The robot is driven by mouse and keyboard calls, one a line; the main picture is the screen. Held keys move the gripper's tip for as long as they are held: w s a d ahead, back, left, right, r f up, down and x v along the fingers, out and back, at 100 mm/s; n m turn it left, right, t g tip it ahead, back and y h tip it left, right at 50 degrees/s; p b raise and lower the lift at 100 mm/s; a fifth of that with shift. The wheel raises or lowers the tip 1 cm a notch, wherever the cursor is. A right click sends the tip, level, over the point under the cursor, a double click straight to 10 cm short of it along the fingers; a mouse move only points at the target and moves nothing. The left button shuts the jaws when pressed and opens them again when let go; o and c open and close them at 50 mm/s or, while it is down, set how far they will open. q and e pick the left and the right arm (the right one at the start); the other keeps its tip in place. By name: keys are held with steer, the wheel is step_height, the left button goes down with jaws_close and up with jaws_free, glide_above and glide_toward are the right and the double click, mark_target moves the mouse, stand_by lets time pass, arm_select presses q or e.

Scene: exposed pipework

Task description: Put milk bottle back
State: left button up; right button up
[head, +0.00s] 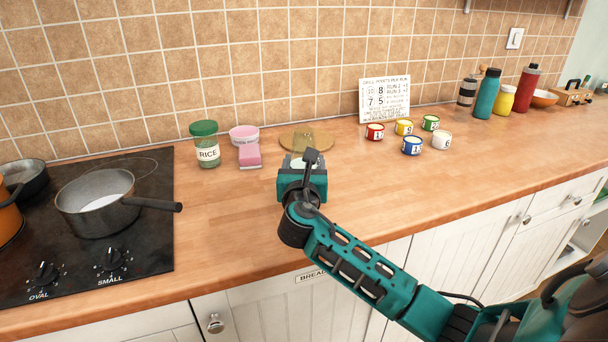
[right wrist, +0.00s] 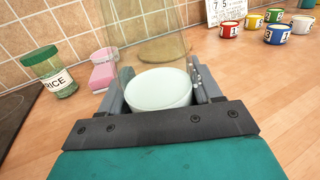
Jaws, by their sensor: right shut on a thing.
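The milk bottle (right wrist: 158,88) is clear glass with white milk low in it. It stands between the two fingers of my right gripper (right wrist: 157,98), which is shut on it. In the head view my right gripper (head: 303,168) is over the wooden counter, in front of a round wooden board (head: 286,136), and hides most of the bottle. The bottle looks upright in the wrist view. I cannot tell whether its base touches the counter. My left gripper is not in view.
A rice jar (head: 205,146), a pink tub (head: 243,133) and a pink sponge (head: 250,156) stand left of the gripper. A hob with a pan (head: 97,208) is further left. Several small numbered tins (head: 412,146) and a sign (head: 384,101) are right. The counter's front is clear.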

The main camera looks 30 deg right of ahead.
steer(key=shift+f, duration=0.85)
steer(key=shift+f, duration=0.15)
steer(key=o, duration=1.4)
steer(key=v, duration=1.2)
steer(key=shift+p, duration=0.3)
